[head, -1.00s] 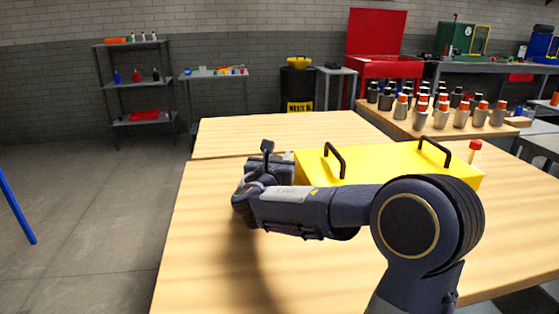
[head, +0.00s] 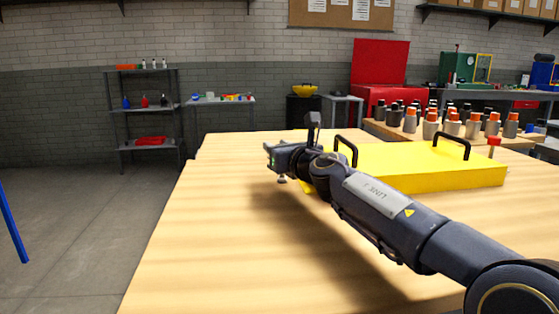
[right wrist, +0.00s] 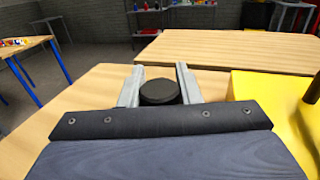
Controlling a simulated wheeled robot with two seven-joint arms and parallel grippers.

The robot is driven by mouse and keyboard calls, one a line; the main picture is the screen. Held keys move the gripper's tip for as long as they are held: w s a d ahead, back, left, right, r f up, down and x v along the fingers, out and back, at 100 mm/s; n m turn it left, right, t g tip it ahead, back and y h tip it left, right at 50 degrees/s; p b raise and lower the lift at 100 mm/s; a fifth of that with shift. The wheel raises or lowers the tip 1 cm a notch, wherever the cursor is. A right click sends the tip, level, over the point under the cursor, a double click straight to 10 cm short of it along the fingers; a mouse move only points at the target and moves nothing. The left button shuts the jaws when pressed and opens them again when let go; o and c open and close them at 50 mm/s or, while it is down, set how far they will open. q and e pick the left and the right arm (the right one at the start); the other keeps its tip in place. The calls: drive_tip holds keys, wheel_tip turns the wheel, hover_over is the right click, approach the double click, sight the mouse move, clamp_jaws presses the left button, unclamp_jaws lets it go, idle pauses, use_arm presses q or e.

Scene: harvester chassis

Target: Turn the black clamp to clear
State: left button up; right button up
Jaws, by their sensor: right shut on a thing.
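My right gripper (head: 281,171) is at the left end of the yellow harvester chassis cover (head: 430,173), above the wooden table. In the right wrist view, its two grey fingers (right wrist: 160,86) are closed on the sides of a round black piece (right wrist: 160,92), which I take to be the black clamp. Only the piece's flat top and upper side show; its lower part is hidden by my gripper body. In the head view, I cannot clearly make out the clamp. My left gripper is not in view.
The yellow cover has two black handles (head: 451,146) and a red-topped post (head: 493,146) at its right end. The wooden table (head: 200,240) is clear to the left and front. Several orange-capped bottles (head: 452,125) stand on a bench behind.

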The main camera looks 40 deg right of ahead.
drive_tip(key=shift+y, duration=0.3)
drive_tip(key=o, duration=1)
drive_tip(key=s, duration=0.2)
drive_tip(key=s+p, duration=0.1)
drive_tip(key=s, duration=0.1)
drive_tip(key=s+a, duration=0.1)
drive_tip(key=s, duration=0.2)
drive_tip(key=shift+p, duration=0.35)
drive_tip(key=shift+s+a, duration=0.15)
drive_tip(key=shift+s, duration=0.2)
